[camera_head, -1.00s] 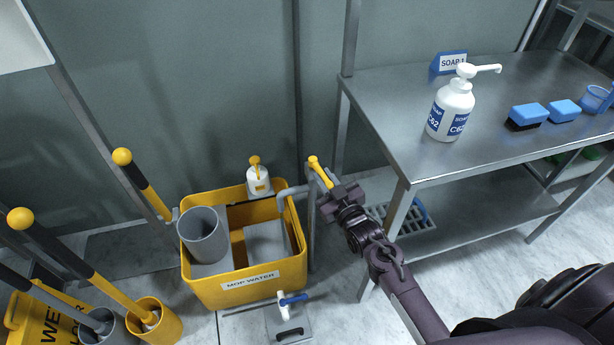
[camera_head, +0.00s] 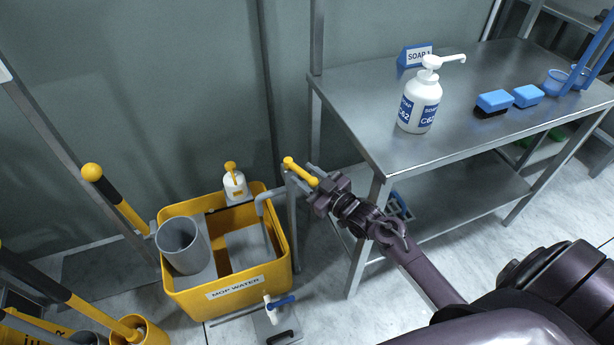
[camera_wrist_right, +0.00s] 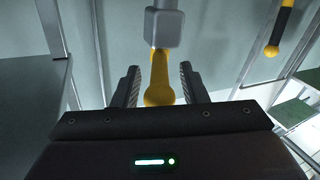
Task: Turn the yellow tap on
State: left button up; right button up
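The yellow tap handle (camera_head: 300,170) sits on top of a grey pipe (camera_head: 291,215) at the right side of the yellow mop-water tub (camera_head: 232,292). It slants down to the right in the head view. My right gripper (camera_head: 323,194) is at the handle's lower right end. In the right wrist view, the yellow handle (camera_wrist_right: 158,78) runs between the fingers of my right gripper (camera_wrist_right: 159,86), which are open with a gap on each side. A grey block (camera_wrist_right: 163,28) is at the handle's far end. My left gripper is not in view.
A steel table (camera_head: 375,110) with a soap bottle (camera_head: 418,100) and blue sponges (camera_head: 494,101) stands right of the tap. A grey cylinder (camera_head: 182,245) and a small white bottle with a yellow top (camera_head: 234,185) are at the tub.

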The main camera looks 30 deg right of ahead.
aim_at(307, 175)
jog(key=shift+r, duration=0.15)
